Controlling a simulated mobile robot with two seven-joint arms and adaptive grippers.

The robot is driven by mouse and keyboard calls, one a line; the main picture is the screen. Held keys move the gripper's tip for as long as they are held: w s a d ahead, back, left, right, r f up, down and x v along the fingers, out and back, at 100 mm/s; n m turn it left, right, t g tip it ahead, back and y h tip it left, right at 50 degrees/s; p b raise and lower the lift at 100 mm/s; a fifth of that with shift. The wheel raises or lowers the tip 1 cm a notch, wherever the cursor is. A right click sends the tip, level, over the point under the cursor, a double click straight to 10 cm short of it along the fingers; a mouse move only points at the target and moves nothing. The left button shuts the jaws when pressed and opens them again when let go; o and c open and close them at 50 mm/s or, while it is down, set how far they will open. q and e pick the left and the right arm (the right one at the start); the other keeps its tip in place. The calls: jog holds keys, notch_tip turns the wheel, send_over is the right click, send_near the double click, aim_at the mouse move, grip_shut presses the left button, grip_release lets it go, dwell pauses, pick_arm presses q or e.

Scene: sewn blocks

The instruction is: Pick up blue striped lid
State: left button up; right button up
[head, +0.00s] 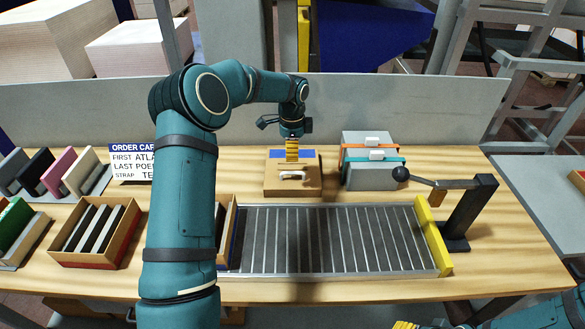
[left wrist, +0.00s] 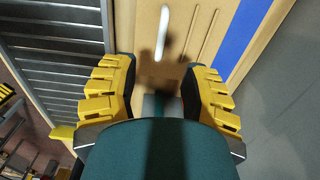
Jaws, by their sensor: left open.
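The blue striped lid (head: 274,184) is a tan wooden panel with a blue band across its far part and a pale white handle (head: 292,175) near its front. It lies at the back middle of the table, behind the slatted bed. My left gripper (head: 292,158) is over the lid with its yellow fingers pointing down. In the left wrist view my left gripper (left wrist: 158,68) is open and empty, and the lid (left wrist: 205,45) and its handle (left wrist: 162,32) lie beyond the fingertips. Only a yellow bit of my right gripper (head: 405,325) shows at the bottom edge.
A slatted metal bed (head: 325,240) with a yellow end bar (head: 433,235) fills the front middle. A grey box with orange and teal straps (head: 371,178) stands right of the lid. A ball-ended lever (head: 401,174) is farther right. An order card (head: 130,160) and wooden bins (head: 93,250) stand left.

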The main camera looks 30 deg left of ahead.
aim_at(292, 173)
pick_arm(q)
notch_tip(292, 173, down, 10)
jog(key=shift+w+r, duration=0.1)
jog(key=shift+w, duration=0.05)
dwell(0.4)
jog(key=shift+o, duration=0.3)
grip_shut()
